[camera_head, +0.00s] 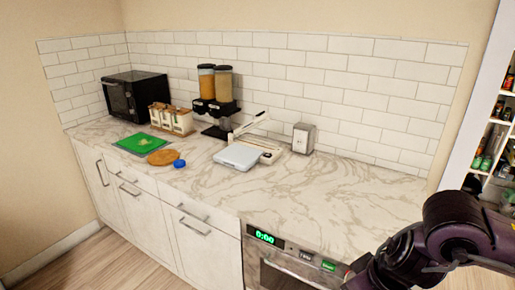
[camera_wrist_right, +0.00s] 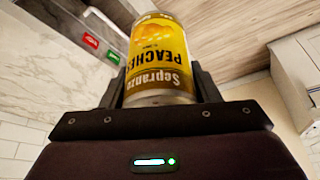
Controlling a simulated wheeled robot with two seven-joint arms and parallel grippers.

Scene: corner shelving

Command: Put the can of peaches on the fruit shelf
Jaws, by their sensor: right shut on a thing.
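The can of peaches (camera_wrist_right: 160,58) has a yellow and brown label with "PEACHES" on it, upside down in the right wrist view. My right gripper (camera_wrist_right: 160,88) is shut on the can, with one dark finger on each side of it. In the head view my right arm reaches in at the lower right, and the can does not show there. Shelving (camera_head: 494,135) with bottles and jars stands at the right edge of the head view, partly cut off. I cannot tell which of its shelves is for fruit. My left gripper is not in view.
A marble counter (camera_head: 320,200) runs along the tiled wall, its right part bare. It bears a black microwave (camera_head: 136,96), a green cutting board (camera_head: 145,144), a dispenser (camera_head: 215,100), a scale (camera_head: 238,156) and a napkin holder (camera_head: 303,138). An oven (camera_head: 290,265) sits below, near my right arm.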

